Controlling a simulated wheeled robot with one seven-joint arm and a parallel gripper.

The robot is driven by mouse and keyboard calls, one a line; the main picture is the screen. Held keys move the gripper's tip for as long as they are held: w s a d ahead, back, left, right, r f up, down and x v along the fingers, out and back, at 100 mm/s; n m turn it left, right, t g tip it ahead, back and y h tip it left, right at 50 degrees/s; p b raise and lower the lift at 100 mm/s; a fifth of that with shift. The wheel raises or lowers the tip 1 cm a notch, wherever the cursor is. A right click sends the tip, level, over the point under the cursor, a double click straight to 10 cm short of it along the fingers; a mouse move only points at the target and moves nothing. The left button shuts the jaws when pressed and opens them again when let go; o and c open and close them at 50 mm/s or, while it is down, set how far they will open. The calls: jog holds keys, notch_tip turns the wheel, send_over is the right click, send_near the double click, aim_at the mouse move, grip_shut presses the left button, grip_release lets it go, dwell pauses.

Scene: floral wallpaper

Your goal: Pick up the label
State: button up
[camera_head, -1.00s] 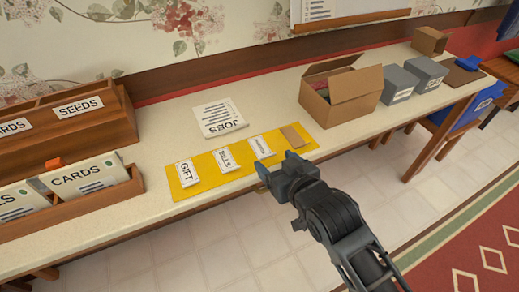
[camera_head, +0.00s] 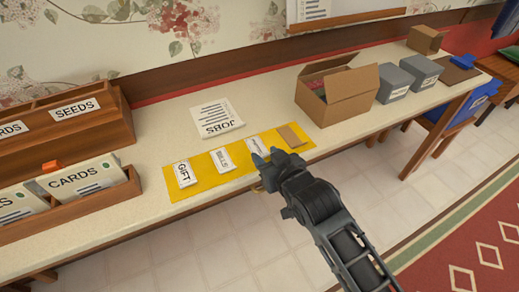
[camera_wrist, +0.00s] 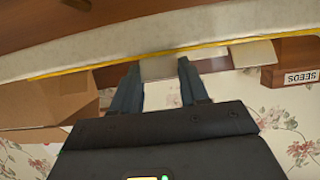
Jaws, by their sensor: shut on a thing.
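A yellow mat (camera_head: 203,167) lies along the table's front edge with a row of cards on it. The white GIFT label (camera_head: 184,174) is at its left end, then a white label with small print (camera_head: 222,160). A third white label (camera_head: 257,145) is at my gripper's fingertips, and a plain tan card (camera_head: 290,136) is to its right. My gripper (camera_head: 262,159) is at the mat's front edge, shut on the third label. In the wrist view this label (camera_wrist: 160,68) sits between the two fingers; its print does not show there.
Wooden holders marked SEEDS (camera_head: 75,109) and CARDS (camera_head: 75,180) stand at left. An open cardboard box (camera_head: 352,95) and grey boxes (camera_head: 393,84) stand at right. Open floor lies in front of the table.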

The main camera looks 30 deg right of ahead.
jog(key=c, duration=0.3)
